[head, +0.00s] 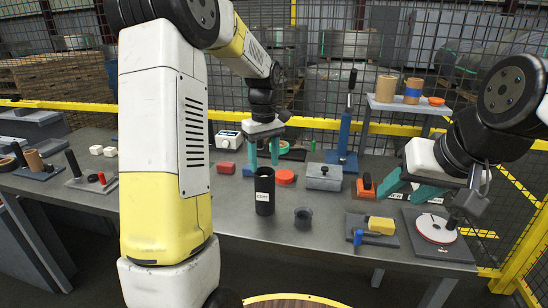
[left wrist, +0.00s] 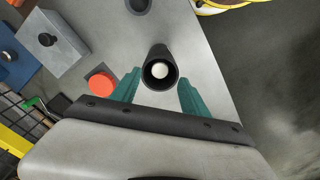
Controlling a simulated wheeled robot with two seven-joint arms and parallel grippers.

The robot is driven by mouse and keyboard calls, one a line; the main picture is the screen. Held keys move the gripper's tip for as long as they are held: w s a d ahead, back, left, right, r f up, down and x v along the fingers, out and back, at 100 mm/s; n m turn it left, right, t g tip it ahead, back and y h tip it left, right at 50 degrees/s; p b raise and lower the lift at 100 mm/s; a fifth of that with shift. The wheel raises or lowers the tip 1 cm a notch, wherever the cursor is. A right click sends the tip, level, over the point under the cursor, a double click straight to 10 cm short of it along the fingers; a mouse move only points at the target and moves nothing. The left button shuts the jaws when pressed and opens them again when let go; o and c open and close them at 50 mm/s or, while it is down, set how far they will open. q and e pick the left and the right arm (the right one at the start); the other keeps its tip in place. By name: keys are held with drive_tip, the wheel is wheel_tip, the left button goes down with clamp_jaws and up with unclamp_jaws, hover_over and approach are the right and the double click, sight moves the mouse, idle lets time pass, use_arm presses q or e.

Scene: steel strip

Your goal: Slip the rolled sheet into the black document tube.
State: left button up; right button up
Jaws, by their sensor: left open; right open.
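The black document tube (head: 264,197) stands upright on the steel table with a white label on its side. In the left wrist view its open mouth (left wrist: 160,57) shows a pale round end (left wrist: 160,70) inside, which looks like the rolled sheet; nothing sticks out above the rim in the head view. My left gripper (head: 264,160) is open and empty, just above and behind the tube; in the left wrist view its teal fingers (left wrist: 159,92) stand apart on either side of the tube's near edge. My right gripper (head: 410,188) is open and empty over the right of the table.
A red-orange disc (head: 286,176) and a grey box (head: 324,177) lie behind. A yellow block on a plate (head: 381,226) and a round white disc (head: 437,229) are at right. Brown rolls (head: 386,88) stand on a shelf.

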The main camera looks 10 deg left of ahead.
use_arm(q)
wheel_tip(320, 180, up, 8)
idle(0.5)
drive_tip(key=shift+f, duration=0.1)
drive_tip(key=s+d+r+m+t+h, duration=0.2)
drive_tip(key=s+m+t, duration=0.4)
drive_tip(key=s, duration=1.8)
drive_tip(key=m, duration=0.3)
drive_tip(key=shift+r, duration=0.15)
